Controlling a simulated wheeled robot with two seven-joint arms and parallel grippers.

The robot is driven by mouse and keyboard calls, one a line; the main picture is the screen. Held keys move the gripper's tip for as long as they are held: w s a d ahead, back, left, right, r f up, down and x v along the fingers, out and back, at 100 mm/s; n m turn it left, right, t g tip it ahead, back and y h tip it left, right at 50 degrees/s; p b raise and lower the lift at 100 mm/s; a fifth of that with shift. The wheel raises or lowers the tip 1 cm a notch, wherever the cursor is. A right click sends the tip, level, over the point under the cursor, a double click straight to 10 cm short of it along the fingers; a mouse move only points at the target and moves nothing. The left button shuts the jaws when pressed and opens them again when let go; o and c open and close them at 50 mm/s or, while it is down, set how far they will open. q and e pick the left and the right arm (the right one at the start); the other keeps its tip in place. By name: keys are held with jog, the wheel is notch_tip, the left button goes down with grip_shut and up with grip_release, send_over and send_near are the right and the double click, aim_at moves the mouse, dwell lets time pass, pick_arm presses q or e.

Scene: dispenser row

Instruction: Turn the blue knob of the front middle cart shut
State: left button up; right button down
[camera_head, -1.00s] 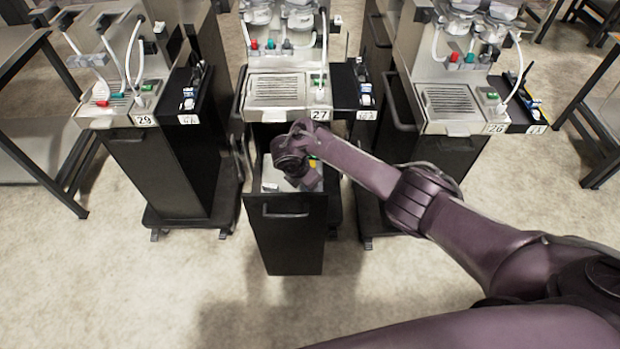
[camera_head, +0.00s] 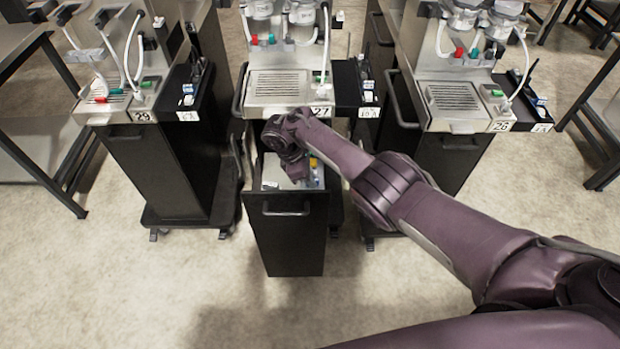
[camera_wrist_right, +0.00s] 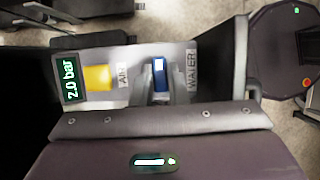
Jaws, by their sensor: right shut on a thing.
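The front middle cart (camera_head: 286,235), labelled 27, has its black front drawer pulled out. In the right wrist view, the panel inside shows a yellow knob (camera_wrist_right: 98,77) by an AIR label, a blue knob (camera_wrist_right: 159,73) by a WATER label, and a green 2.0 bar readout (camera_wrist_right: 70,81). My right gripper (camera_wrist_right: 159,84) is shut on the blue knob, one finger on each side of it. The blue knob's long side runs up and down in that view. In the head view, my right wrist hangs over the drawer and its fingers are hidden. My left gripper is out of view.
Cart 29 (camera_head: 150,170) stands to the left and cart 26 (camera_head: 450,155) to the right. The drip tray (camera_head: 278,84) of cart 27 is just behind my wrist. The drawer walls are close around my gripper. The floor (camera_head: 130,290) in front is clear.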

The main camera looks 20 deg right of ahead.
dwell(0.5)
jog(key=c, duration=1.4)
grip_release()
jog(key=shift+c, duration=0.2)
jog(key=p+v, duration=0.1)
jog(key=v, duration=0.7)
jog(key=shift+w, duration=0.1)
